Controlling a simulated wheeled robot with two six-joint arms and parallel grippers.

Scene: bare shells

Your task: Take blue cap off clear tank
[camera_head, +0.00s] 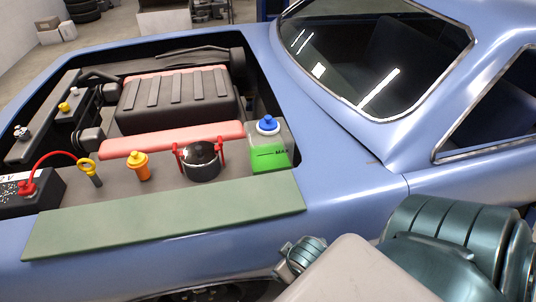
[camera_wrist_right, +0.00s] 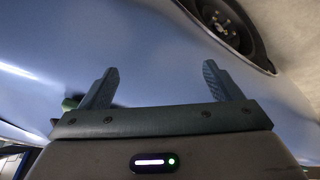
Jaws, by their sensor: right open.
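The clear tank (camera_head: 268,155) stands at the right end of the engine bay in the head view. It holds green liquid up to about a MAX mark. The blue cap (camera_head: 268,124) sits on top of the tank. My right gripper (camera_wrist_right: 165,82) shows in the right wrist view with its two fingers apart and nothing between them. It faces the car's blue side panel, away from the tank. In the head view my right arm is at the lower right, and its fingers are not clearly seen. My left gripper is not in view.
A green mat (camera_head: 165,215) lies along the car's near edge. Left of the tank are a black round pot (camera_head: 201,160) with red clips, an orange-capped bottle (camera_head: 139,167), a yellow ring dipstick (camera_head: 87,167) and a battery (camera_head: 35,190). A wheel (camera_wrist_right: 228,25) shows in the wrist view.

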